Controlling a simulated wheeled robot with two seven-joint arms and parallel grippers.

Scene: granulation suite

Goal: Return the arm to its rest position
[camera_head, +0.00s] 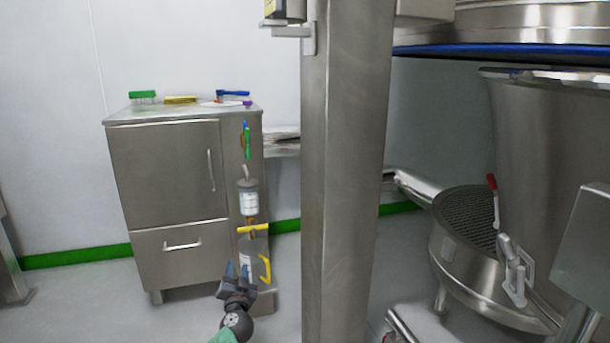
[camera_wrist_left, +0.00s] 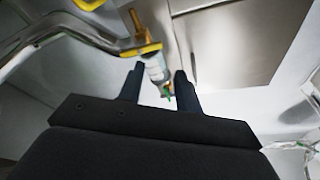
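My left gripper (camera_head: 238,270) is low in the head view, in front of the right side of a steel cabinet (camera_head: 165,170). Its two dark fingers stand apart in the left wrist view (camera_wrist_left: 159,76), with nothing held between them. Beyond the fingertips in that view is a pale bottle with a yellow part (camera_wrist_left: 155,68); I cannot tell how far off it is. In the head view a labelled grey canister (camera_head: 249,200) is on the cabinet's right side, above a yellow-handled container (camera_head: 265,268) close to my gripper. My right gripper is not in view.
A thick steel column (camera_head: 345,170) stands right of my left gripper. A large steel vessel (camera_head: 540,150) with a red-handled lever (camera_head: 492,185) fills the right. Brushes, one green (camera_head: 143,95), lie on the cabinet top. Bare floor (camera_head: 110,315) shows at the lower left.

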